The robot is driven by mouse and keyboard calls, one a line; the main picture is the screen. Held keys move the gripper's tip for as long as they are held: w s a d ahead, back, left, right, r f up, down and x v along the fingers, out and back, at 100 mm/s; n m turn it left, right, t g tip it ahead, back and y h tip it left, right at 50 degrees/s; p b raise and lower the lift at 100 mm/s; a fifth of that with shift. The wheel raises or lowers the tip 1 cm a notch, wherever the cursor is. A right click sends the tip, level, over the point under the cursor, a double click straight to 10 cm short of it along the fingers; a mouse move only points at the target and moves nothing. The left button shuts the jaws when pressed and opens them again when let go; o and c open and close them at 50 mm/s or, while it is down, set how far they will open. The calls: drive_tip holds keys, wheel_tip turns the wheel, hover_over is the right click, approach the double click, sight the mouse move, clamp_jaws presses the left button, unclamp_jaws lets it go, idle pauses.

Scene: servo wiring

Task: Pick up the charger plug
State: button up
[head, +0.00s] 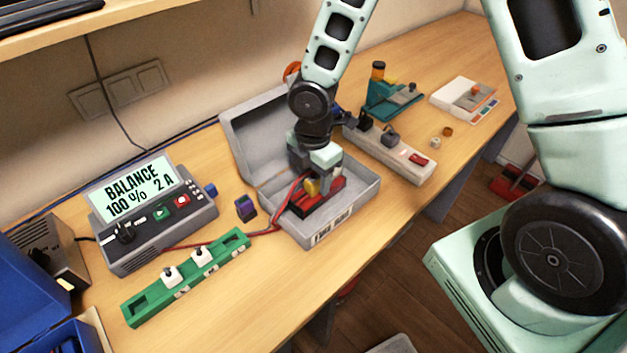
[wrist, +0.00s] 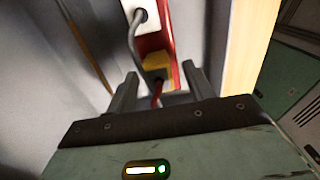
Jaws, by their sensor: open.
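A yellow plug (head: 312,187) with a red lead is at the red battery (head: 325,195) inside the open grey box (head: 355,203). It seems to be the charger plug; whether it is joined to the battery I cannot tell. In the wrist view the yellow plug (wrist: 158,66) sits against the red battery (wrist: 171,40), just beyond and between my fingertips. A red wire (wrist: 156,97) runs from it towards my palm. My gripper (head: 326,184) is open, pointing down into the box; it also shows in the wrist view (wrist: 160,85) with its fingers either side of the wire.
The charger (head: 150,215) reads "BALANCE 100 % 2 A". A green rail (head: 215,252) with white plugs lies in front of it. A small purple block (head: 245,208) is left of the box. A power strip (head: 405,158) stands behind it. The box walls are close around my gripper.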

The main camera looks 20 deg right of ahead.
sight(314, 177)
drive_tip(key=shift+f, duration=0.9)
drive_tip(key=c, duration=1.1)
drive_tip(key=shift+c, duration=0.2)
drive_tip(key=shift+w+r, duration=0.1)
wheel_tip(314, 177, up, 10)
drive_tip(key=shift+f, duration=0.1)
